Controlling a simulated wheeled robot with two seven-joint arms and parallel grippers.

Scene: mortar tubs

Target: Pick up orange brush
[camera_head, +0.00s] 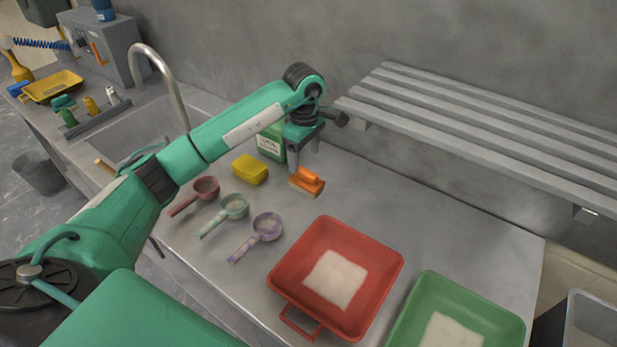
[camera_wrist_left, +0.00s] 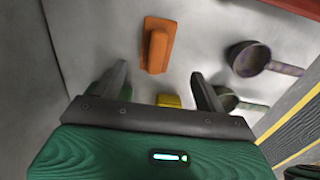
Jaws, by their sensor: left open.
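The orange brush (camera_head: 308,179) lies on the steel counter, just below my left gripper (camera_head: 306,157) in the head view. The left gripper is open and empty, its fingers pointing down above the counter. In the left wrist view the brush (camera_wrist_left: 157,45) lies beyond the fingertips, roughly in line with the gap between the fingers (camera_wrist_left: 160,76). The gripper appears apart from the brush. My right gripper is not in view.
A yellow sponge (camera_head: 250,170) and green container (camera_head: 271,142) are near the brush. Red, green and purple scoops (camera_head: 267,227) lie left of the red tub (camera_head: 335,280); a green tub (camera_head: 458,320) is beside it. A slatted shelf (camera_head: 480,130) juts from the wall.

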